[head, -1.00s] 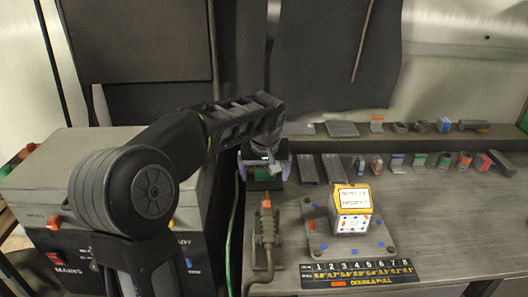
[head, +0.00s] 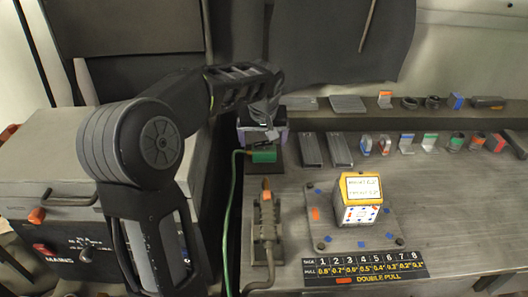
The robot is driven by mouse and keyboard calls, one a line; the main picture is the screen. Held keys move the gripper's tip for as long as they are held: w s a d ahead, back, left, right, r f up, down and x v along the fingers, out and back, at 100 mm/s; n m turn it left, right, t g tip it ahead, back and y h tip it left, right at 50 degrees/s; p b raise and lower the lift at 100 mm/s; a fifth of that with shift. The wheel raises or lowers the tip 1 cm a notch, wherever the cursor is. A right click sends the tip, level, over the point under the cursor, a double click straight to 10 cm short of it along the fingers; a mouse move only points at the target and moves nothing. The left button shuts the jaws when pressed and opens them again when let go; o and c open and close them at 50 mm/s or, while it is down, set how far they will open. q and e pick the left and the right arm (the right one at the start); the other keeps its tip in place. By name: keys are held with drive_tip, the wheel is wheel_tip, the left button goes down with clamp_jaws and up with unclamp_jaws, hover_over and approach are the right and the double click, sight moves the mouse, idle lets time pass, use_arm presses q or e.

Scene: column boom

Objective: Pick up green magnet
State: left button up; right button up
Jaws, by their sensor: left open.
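A small green block (head: 264,156) sits on a dark stand at the left end of the grey bench, beside the upper end of a green cable; I cannot tell whether they join. It may be the green magnet. My left gripper (head: 262,138) points down just above and behind it, jaws open and apart at either side, with nothing visibly held. Another green-marked piece (head: 430,139) stands in the row of small parts at the right. My right gripper is not in view.
An orange-topped white box (head: 358,190) stands on a grey plate (head: 325,228), with a numbered strip (head: 365,268) in front. A clamp-like tool (head: 265,225) stands near the green block. A grey control box (head: 60,170) is at left. A ledge with parts runs behind.

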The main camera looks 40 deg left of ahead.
sight(264, 145)
use_arm(q)
drive_tip(key=shift+f, duration=0.15)
drive_tip(key=p+x, duration=0.1)
drive_tip(key=x, duration=0.4)
drive_tip(key=shift+w+d+f, duration=0.1)
drive_tip(key=shift+d, duration=0.05)
drive_tip(key=shift+c, duration=0.3)
idle(0.3)
clamp_jaws()
idle(0.8)
